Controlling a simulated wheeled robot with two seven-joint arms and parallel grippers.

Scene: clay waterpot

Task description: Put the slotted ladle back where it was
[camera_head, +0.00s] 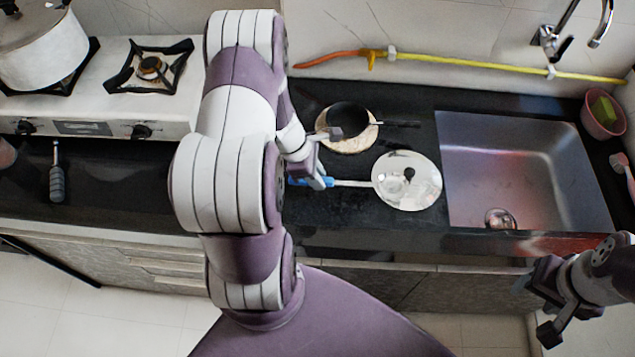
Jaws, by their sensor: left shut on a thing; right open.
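The slotted ladle (352,184) shows as a thin metal shaft with a blue handle at its left end. The shaft runs right to the edge of a round metal lid (392,192) with a black knob; I cannot make out the ladle's head there. My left gripper (318,178) is shut on the ladle at its blue handle, low over the dark counter, with the jaws partly hidden by my own arm. My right gripper (536,308) is open and empty at the lower right, in front of the counter and below the sink.
A small black pan (348,116) sits on a round wooden board (352,147) behind the ladle. The sink (500,165) is to the right, with a pink bowl (596,124) beyond it. The stove (100,110), a pot (40,48) and a dark-handled utensil (57,183) are left.

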